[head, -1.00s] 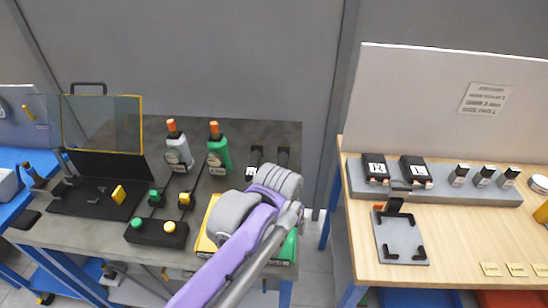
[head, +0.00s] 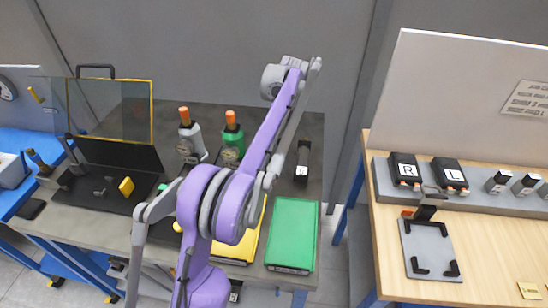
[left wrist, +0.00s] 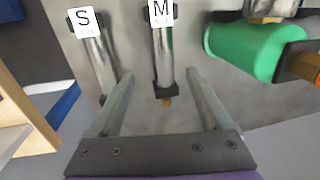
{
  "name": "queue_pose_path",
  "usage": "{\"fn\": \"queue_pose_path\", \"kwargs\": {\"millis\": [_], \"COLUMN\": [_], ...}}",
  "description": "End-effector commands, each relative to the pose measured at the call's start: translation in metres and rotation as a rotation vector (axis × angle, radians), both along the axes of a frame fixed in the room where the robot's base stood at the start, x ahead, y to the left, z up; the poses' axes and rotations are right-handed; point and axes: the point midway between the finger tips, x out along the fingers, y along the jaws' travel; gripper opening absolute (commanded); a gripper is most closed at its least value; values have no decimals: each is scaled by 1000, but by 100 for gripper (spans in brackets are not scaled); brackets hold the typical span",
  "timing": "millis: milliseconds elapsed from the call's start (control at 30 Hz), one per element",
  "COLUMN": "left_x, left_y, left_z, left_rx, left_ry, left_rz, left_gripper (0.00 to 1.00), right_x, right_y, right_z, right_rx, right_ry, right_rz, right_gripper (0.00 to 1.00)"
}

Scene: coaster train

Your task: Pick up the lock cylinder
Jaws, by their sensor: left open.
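Two metal cylinders with black ends and white labels lie side by side on the grey table. The one labelled S (left wrist: 98,55) is at left in the left wrist view; the one labelled M (left wrist: 162,50) is near the middle. I cannot tell which is the lock cylinder. In the head view one black-and-white piece (head: 303,160) shows right of my arm; the other is hidden behind it. My left gripper (left wrist: 160,76) is open and empty. Its fingers point toward the cylinders, with M's lower end between them in the picture. My right gripper is out of view.
A green tray (head: 292,235) is at the table's front right. A wooden bench (head: 490,240) stands at right.

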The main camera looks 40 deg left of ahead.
Motion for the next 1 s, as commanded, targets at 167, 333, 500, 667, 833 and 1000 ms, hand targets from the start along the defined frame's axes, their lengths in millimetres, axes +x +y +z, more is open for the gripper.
{"fn": "queue_pose_path", "kwargs": {"millis": [167,333,500,667,833,1000], "left_x": [-2,-4,-8,-9,-9,-9], "left_y": [3,6,11,13,13,13], "left_z": [-21,-35,-60,-73,-74,-74], "left_rx": [0,0,-1,0,0,-1], "left_ry": [0,-1,-1,-1,-1,-1], "left_rz": [-1,-1,-2,-1,-1,-2], "left_gripper": [82,82,82,82,82,62], "right_x": [-1,-1,-1,-1,-1,-1], "right_y": [0,0,0,0,0,0], "right_z": [-3,-4,-5,-6,-6,-6], "right_rx": [0,0,0,0,0,0], "right_ry": [1,2,2,3,2,2], "right_rz": [0,0,0,0,0,0], "right_gripper": [50,50,50,50,50,50]}}
